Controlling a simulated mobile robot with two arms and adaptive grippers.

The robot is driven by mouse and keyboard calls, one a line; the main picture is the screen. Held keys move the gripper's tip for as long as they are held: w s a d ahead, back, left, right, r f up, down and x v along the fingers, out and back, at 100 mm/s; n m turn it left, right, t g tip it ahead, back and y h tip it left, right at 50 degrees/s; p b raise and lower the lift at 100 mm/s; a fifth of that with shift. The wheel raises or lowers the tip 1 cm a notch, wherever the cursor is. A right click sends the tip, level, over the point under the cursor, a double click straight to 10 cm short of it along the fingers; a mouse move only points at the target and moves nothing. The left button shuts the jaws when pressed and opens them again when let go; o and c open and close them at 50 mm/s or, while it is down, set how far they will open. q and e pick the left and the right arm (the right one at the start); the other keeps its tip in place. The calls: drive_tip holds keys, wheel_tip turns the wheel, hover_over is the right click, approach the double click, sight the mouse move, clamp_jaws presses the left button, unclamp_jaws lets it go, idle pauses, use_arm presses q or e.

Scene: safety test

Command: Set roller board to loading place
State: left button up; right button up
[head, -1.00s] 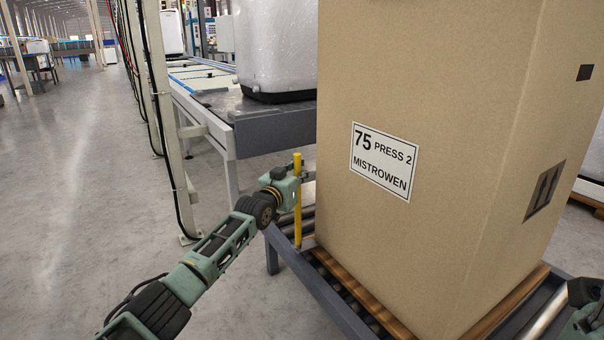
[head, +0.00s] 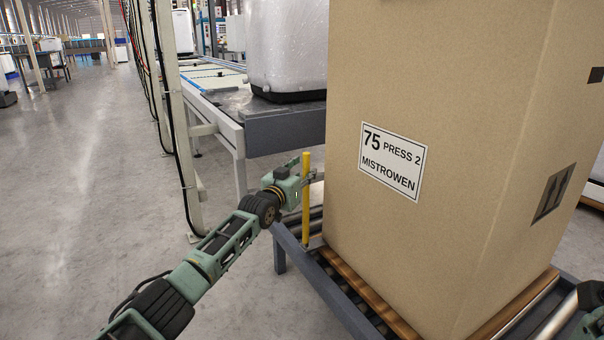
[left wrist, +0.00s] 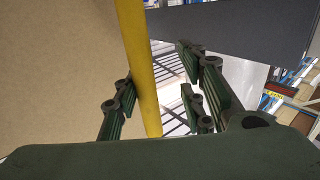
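The roller board (head: 290,243) is a grey-framed stand with rollers, at the lower right of the head view. It bears a tall cardboard box (head: 440,110) labelled "75 PRESS 2 MISTROWEN" on a wooden pallet (head: 368,292). A yellow post (head: 306,200) stands upright at the board's left corner. My left gripper (head: 308,180) is at this post. In the left wrist view the yellow post (left wrist: 139,70) passes between the open fingers (left wrist: 160,95), close to the left ones. A gap remains on the right. Only part of my right arm shows at the right edge; its gripper is out of view.
A conveyor table (head: 285,130) with a wrapped white unit (head: 287,45) stands just behind the board. A pale upright post (head: 172,120) with cables is left of it. The floor (head: 85,190) at left is clear. Another pallet (head: 592,203) is at far right.

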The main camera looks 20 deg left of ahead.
use_arm(q)
drive_tip(key=shift+d, duration=0.1)
drive_tip(key=s+a, duration=0.1)
drive_tip(key=s, duration=1.1)
idle(0.4)
